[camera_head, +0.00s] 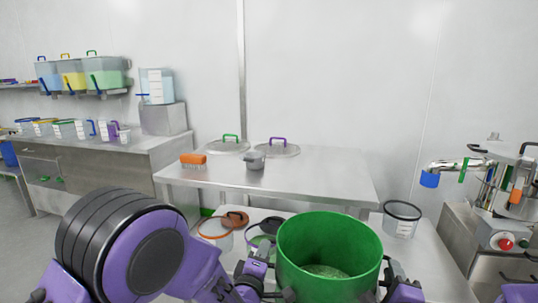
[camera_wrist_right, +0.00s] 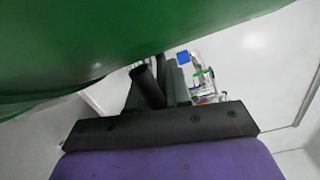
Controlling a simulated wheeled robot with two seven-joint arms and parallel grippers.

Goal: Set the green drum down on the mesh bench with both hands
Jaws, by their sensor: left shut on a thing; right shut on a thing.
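The green drum (camera_head: 330,268) is an open-topped tub, upright at the front centre of the head view, with pale green granular contents low inside. My left gripper (camera_head: 282,292) is shut on its left side and my right gripper (camera_head: 386,284) is shut on its right side. The drum's green wall (camera_wrist_right: 110,40) also fills the top of the right wrist view. A pale bench (camera_head: 428,262) with rimmed sieves extends behind and beside the drum; I take it for the mesh bench. The drum hides part of it. The drum's underside is out of view, so contact cannot be told.
An orange-rimmed sieve (camera_head: 215,230) and a dark-rimmed one are left of the drum; a black-rimmed sieve (camera_head: 402,219) is right. A steel table (camera_head: 320,180) behind holds lids, a brush (camera_head: 193,160) and a grey pot (camera_head: 254,160). Equipment (camera_head: 500,220) stands far right.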

